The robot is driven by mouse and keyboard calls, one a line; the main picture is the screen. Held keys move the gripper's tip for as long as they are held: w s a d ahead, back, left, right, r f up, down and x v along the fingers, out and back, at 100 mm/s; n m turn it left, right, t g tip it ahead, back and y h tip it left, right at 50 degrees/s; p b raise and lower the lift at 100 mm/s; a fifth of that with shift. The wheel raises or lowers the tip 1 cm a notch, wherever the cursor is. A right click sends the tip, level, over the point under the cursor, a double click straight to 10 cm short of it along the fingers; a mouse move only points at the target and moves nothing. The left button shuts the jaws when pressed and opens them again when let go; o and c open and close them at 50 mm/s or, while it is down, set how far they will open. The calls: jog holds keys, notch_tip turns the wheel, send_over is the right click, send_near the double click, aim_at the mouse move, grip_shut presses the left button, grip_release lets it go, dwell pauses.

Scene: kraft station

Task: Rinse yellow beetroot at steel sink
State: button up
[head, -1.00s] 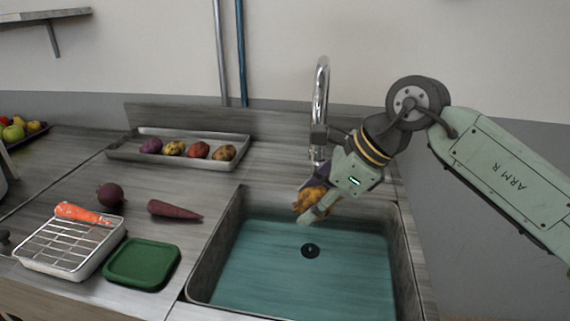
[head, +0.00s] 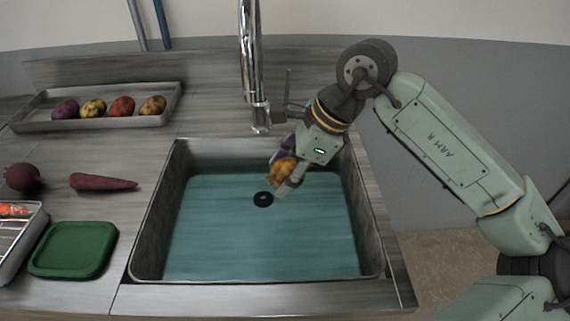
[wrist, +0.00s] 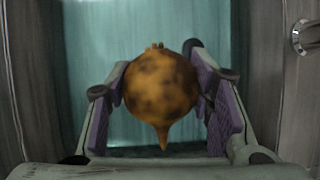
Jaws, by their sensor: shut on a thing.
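The yellow beetroot (head: 283,169) is orange-yellow with dark brown blotches. My gripper (head: 284,174) is shut on it and holds it over the back part of the steel sink (head: 147,236). In the wrist view the beetroot (wrist: 160,88) sits between the two purple-padded fingers, its thin root tip pointing to the bottom of the picture. The sink holds teal water or has a teal floor, with a dark round drain (head: 263,199). The chrome tap (head: 250,70) stands behind the sink, left of my gripper. I cannot tell whether water runs from it.
A metal tray (head: 97,123) with several coloured potatoes stands at the back left. A dark red beetroot (head: 24,178), a purple carrot (head: 103,182), a green board or lid (head: 74,249) and a wire-rack tray (head: 22,243) with an orange carrot lie left of the sink.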

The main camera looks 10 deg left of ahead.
aim_at(283, 162)
jog(key=shift+o, duration=0.2)
jog(key=shift+f+b, duration=3.25)
jog(key=shift+f, duration=4.85)
jog(key=shift+r, duration=0.1)
jog(key=shift+r+p, duration=4.05)
jog(key=shift+r, duration=5.6)
jog(key=shift+c, duration=0.2)
